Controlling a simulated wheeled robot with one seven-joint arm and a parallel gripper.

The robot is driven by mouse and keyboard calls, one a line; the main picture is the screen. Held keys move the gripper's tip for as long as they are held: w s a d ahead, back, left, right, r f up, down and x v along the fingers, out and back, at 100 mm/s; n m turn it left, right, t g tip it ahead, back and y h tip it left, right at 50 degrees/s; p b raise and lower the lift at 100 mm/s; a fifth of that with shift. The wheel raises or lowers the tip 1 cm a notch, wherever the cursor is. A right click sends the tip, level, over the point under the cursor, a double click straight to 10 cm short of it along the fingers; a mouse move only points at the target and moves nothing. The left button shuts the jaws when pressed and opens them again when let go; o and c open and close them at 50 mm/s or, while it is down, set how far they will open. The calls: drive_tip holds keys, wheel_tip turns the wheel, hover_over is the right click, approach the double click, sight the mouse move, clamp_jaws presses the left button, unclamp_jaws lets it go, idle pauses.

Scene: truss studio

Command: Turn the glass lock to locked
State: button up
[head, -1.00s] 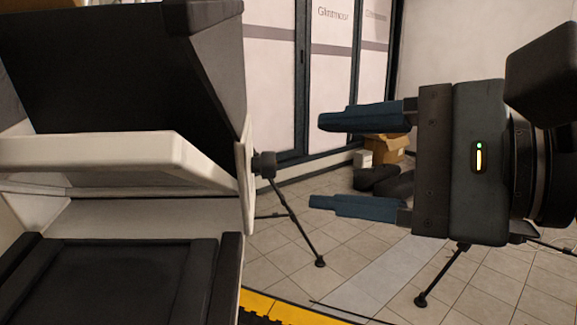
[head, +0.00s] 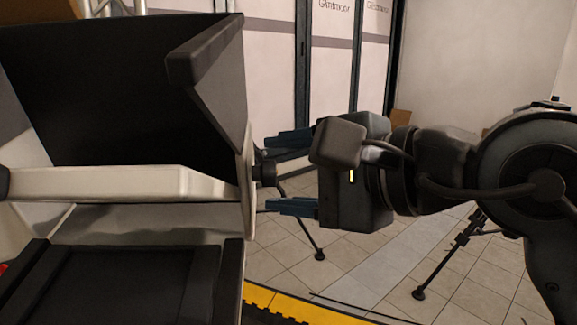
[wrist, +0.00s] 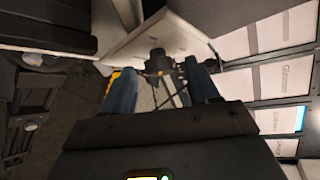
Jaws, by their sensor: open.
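The glass lock appears to be the black knob (head: 265,172) on the right side of the big black-and-white unit (head: 120,184). In the wrist view the knob (wrist: 158,62) shows between my fingers, at about the level of their tips. My gripper (head: 269,173) is open, with its blue fingers pointing left, one above and one below the knob in the head view. In the wrist view my gripper (wrist: 159,68) holds nothing, and a gap shows between the knob and the fingers. I cannot tell the knob's lock marking.
A yellow-and-black floor edge (head: 290,308) runs below the unit. Black tripod legs (head: 319,254) stand behind my gripper. White wall panels (head: 331,60) with dark frames are at the back. Tiled floor (head: 385,270) is open to the right of the unit.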

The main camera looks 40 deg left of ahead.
drive_tip(key=c, duration=1)
drive_tip(key=shift+c, duration=0.2)
drive_tip(key=shift+r, duration=0.1)
drive_tip(key=shift+w+a+r+m+g+h+p, duration=0.2)
drive_tip(key=shift+m+g+h+p, duration=0.35)
drive_tip(key=shift+m+g+h, duration=0.95)
drive_tip(key=shift+w+a+r+m+g+h+p, duration=0.1)
drive_tip(key=shift+w+a+m+g+h+p, duration=0.35)
drive_tip(key=shift+m+g+h, duration=1.05)
drive_tip(key=shift+w+a+r+m+g+h+p, duration=0.15)
drive_tip(key=shift+m+g+h+p, duration=0.5)
drive_tip(key=shift+m+g+h, duration=0.8)
drive_tip(key=shift+d+f+n+g+h, duration=0.1)
drive_tip(key=shift+n+g+h, duration=0.25)
drive_tip(key=shift+h, duration=0.2)
